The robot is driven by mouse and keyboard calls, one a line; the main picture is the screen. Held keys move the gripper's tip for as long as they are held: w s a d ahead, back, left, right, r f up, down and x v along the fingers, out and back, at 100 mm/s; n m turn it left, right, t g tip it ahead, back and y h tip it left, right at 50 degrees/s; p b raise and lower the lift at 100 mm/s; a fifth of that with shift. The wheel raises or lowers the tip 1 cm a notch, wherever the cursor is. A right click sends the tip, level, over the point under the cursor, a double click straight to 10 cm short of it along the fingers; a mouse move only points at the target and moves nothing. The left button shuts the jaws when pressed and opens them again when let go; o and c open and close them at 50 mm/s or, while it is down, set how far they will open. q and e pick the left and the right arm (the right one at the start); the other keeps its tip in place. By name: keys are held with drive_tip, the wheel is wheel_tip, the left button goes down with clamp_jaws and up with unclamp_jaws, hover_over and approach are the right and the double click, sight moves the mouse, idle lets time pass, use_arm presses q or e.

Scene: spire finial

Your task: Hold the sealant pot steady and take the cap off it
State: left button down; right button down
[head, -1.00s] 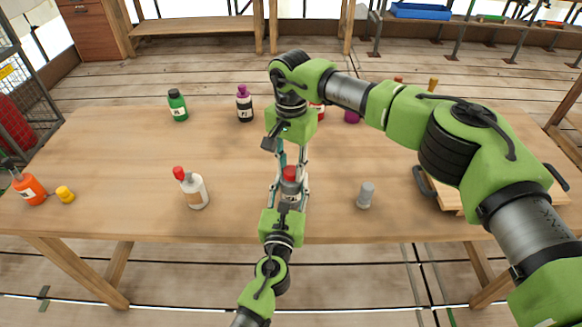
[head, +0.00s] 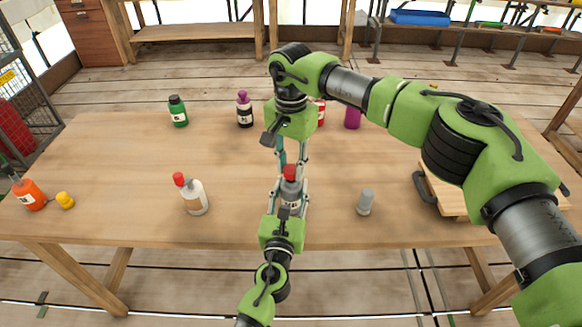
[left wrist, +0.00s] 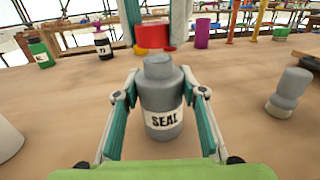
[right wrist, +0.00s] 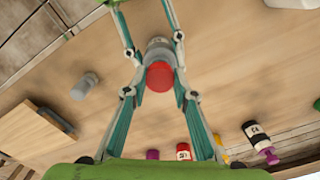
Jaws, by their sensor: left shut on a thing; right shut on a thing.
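The sealant pot (head: 291,193) is grey with a white SEAL label and stands upright near the table's front edge. My left gripper (head: 288,205) is shut around its body; in the left wrist view the pot (left wrist: 160,105) sits between the fingers, its grey neck bare. My right gripper (head: 291,165) points down from above, shut on the red cap (head: 290,171). In the left wrist view the cap (left wrist: 152,37) appears just above the neck, with a small gap. In the right wrist view the cap (right wrist: 160,77) hides part of the pot.
A white bottle with a red cap (head: 194,198) stands to the left, a small grey bottle (head: 365,203) to the right. A green bottle (head: 178,112) and a purple-capped bottle (head: 244,112) stand behind. An orange bottle (head: 29,193) and yellow cap (head: 65,201) are far left. Table between is clear.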

sight(291, 169)
wheel_tip(291, 169, up, 3)
drive_tip(key=shift+r, duration=0.2)
use_arm(q)
drive_tip(key=c, duration=1.2)
unclamp_jaws()
drive_tip(key=shift+s, duration=0.1)
